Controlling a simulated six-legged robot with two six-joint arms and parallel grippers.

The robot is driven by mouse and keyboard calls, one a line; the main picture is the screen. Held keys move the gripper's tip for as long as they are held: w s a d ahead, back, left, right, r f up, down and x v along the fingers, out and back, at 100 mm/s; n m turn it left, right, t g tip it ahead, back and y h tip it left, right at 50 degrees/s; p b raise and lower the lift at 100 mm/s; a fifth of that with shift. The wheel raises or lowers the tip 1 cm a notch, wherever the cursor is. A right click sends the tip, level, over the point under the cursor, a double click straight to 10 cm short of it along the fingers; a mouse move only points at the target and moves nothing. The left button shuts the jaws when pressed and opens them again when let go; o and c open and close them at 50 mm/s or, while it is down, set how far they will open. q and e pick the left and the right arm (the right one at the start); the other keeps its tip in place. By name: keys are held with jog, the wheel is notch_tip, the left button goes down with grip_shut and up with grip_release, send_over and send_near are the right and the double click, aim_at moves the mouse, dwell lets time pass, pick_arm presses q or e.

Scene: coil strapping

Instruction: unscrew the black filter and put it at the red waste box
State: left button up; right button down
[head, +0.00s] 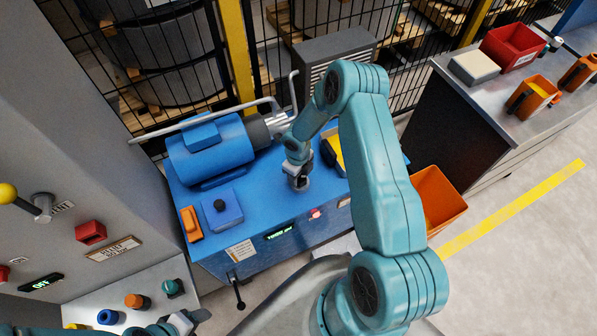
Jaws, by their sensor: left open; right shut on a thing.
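My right gripper (300,182) points down over the top of the blue power unit (265,205), right of the blue motor. It is shut on a dark round piece there, which looks like the black filter; the jaws hide most of it, and I cannot tell whether it is still seated. The red waste box (513,48) stands open at the back of the grey bench on the far right. My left gripper (182,324) is open at the bottom edge, by the light shelf at lower left, partly cut off.
The blue motor (210,150) and a long pipe lie left of my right gripper. A small blue box with a black knob (221,205) and an orange device (191,224) sit at the front left. An orange bin (437,199) stands right of the unit. Mesh fencing runs behind.

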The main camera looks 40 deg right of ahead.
jog(key=shift+w+r, duration=0.1)
jog(key=shift+r, duration=0.1)
pick_arm(q)
jog(key=shift+r+p, duration=0.35)
jog(key=shift+r, duration=0.35)
pick_arm(e)
jog(key=shift+f+n, duration=0.15)
jog(key=shift+n, duration=0.15)
jog(key=shift+a, duration=0.1)
jog(key=shift+c, duration=2.1)
grip_release()
